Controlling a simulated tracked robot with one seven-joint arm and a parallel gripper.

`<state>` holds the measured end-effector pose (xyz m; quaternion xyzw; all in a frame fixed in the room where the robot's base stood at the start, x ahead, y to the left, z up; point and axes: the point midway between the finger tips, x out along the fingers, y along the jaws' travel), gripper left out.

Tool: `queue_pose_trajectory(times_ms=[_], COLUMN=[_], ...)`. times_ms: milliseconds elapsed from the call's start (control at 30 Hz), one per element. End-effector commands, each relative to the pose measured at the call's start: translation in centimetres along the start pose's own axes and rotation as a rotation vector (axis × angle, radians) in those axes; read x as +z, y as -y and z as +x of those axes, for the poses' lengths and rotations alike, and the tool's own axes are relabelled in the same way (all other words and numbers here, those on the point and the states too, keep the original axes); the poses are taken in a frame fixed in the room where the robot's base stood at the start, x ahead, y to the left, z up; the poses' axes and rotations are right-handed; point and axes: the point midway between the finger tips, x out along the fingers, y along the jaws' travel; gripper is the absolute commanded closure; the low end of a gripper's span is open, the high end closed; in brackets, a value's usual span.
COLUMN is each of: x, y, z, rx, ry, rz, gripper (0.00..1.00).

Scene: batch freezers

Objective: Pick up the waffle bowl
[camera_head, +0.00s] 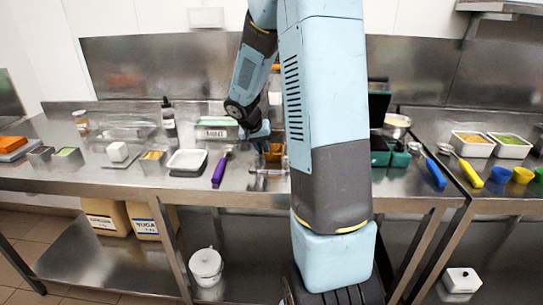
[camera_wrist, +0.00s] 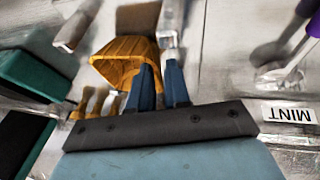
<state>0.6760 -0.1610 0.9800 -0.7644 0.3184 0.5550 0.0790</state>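The waffle bowl (camera_wrist: 117,62) is orange-brown and ribbed. In the wrist view it lies just beyond my fingertips, mostly to their left. In the head view the waffle bowl (camera_head: 273,153) shows on the steel counter beside my lowered arm. My gripper (camera_wrist: 159,70) has two blue fingers with a gap between them. The left finger overlaps the bowl's right side and the right finger is at its right edge. Whether the fingers touch the bowl is unclear. My gripper (camera_head: 262,138) is partly hidden in the head view.
Metal stand parts (camera_wrist: 78,26) are close around the bowl. Small tan cones (camera_wrist: 95,103) and a green container (camera_wrist: 36,74) lie left of my gripper. A MINT label (camera_wrist: 290,113) is at right. A purple scoop (camera_head: 221,169) and white tray (camera_head: 187,161) occupy the counter.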

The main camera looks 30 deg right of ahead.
Motion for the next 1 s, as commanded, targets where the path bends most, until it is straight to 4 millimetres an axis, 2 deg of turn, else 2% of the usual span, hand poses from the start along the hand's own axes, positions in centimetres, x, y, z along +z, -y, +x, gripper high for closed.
queue_pose_trajectory(times_ms=[100,367,567,1000], x=[0.01,0.01,0.01,0.00], y=[0.02,0.06,0.08,0.12], z=[0.99,1.22,1.20,1.12], rx=[-0.001,-0.001,-0.001,-0.002], ry=[0.000,0.000,-0.001,-0.001], rz=[-0.001,0.000,-0.001,-0.002], gripper=[0.83,0.83,1.00,1.00])
